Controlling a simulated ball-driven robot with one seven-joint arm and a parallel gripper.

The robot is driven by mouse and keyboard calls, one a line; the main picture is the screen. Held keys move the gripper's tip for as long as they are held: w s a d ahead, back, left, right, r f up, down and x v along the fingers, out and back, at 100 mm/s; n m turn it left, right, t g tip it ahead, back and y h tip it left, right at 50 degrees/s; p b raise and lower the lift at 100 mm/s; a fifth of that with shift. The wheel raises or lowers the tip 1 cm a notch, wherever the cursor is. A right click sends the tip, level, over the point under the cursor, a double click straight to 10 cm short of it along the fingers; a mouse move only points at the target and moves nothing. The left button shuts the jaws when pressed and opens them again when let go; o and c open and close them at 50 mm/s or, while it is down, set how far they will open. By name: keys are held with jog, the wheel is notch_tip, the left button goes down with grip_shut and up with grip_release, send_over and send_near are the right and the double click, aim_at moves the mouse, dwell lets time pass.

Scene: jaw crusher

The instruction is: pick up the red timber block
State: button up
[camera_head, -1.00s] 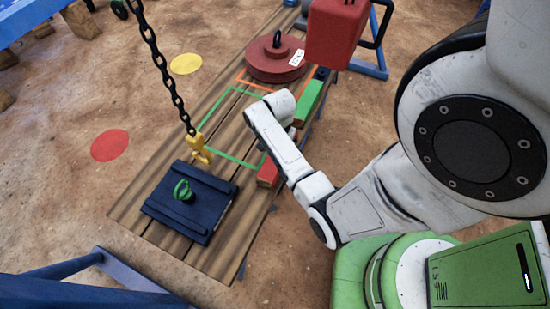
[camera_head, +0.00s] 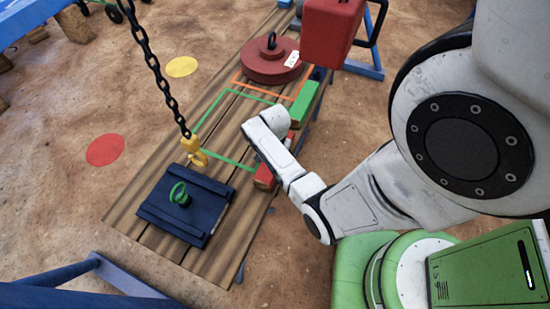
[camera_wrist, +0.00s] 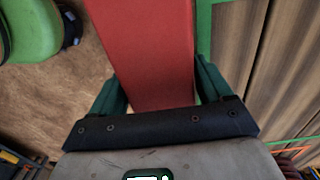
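The red timber block (camera_head: 264,177) lies on the right edge of the plank platform, beside the green outline. My arm hides its middle; a red part also shows on the far side of the arm. In the wrist view the red block (camera_wrist: 150,50) runs lengthwise between the two dark green fingers of my gripper (camera_wrist: 157,82). The fingers stand on either side of it and look open, with a thin gap at the right finger. Contact on the left side is unclear. In the head view my gripper's fingers are hidden behind the wrist.
A green block (camera_head: 304,103) lies just beyond on the same edge. A dark blue plate (camera_head: 187,204) with a green ring lies nearer on the planks. A yellow hook (camera_head: 194,151) hangs on a chain above them. A red round weight (camera_head: 270,61) sits at the far end.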

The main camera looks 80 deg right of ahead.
jog(key=c, duration=1)
jog(key=shift+c, duration=0.4)
jog(key=shift+r, duration=0.15)
